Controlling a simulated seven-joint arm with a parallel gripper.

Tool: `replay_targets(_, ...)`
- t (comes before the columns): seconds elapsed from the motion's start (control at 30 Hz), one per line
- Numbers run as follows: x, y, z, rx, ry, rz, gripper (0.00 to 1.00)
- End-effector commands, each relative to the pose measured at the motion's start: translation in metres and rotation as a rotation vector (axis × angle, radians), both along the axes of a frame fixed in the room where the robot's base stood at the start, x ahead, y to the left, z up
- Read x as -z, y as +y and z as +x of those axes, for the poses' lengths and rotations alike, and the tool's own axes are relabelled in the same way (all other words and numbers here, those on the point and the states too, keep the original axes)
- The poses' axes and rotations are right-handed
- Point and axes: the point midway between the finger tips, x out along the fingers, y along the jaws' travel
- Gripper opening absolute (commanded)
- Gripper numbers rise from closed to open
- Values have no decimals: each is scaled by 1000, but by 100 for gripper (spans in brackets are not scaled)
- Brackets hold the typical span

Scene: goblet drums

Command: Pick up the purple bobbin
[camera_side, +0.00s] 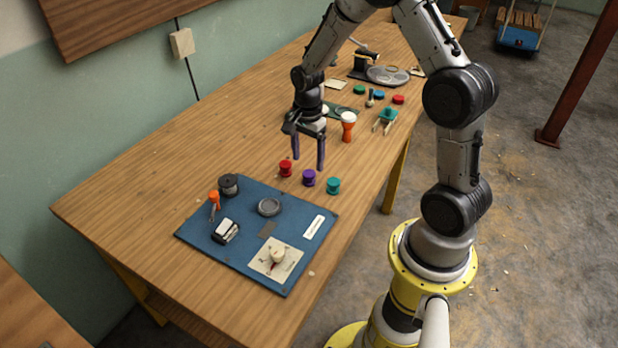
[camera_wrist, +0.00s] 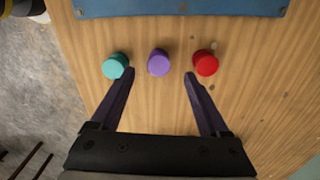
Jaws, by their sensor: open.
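The purple bobbin (camera_side: 309,178) stands upright on the wooden table, between a red bobbin (camera_side: 285,168) and a teal bobbin (camera_side: 333,186). In the wrist view the purple bobbin (camera_wrist: 159,62) is in the middle, with the teal one (camera_wrist: 115,66) to its left and the red one (camera_wrist: 205,63) to its right. My gripper (camera_side: 308,160) is open and empty above the table, pointing down. In the wrist view its two dark purple fingers (camera_wrist: 159,80) are spread, and the purple bobbin lies just beyond the gap between their tips. No finger is seen touching it.
An orange and white goblet drum (camera_side: 348,127) stands behind my gripper. The table's right edge is close to the teal bobbin.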

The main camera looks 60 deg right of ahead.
Motion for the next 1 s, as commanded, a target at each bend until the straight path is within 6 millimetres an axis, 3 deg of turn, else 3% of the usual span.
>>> replay_targets(0.23, 18, 0, -1, 0, 1, 0, 79)
replay_targets(0.53, 57, -2, -3, -1, 1, 0, 79)
replay_targets(0.83, 62, -2, -2, -1, -2, 0, 79)
replay_targets(0.87, 62, -2, -2, -1, -2, 0, 77)
replay_targets(1.0, 62, -2, -2, -1, -2, 0, 52)
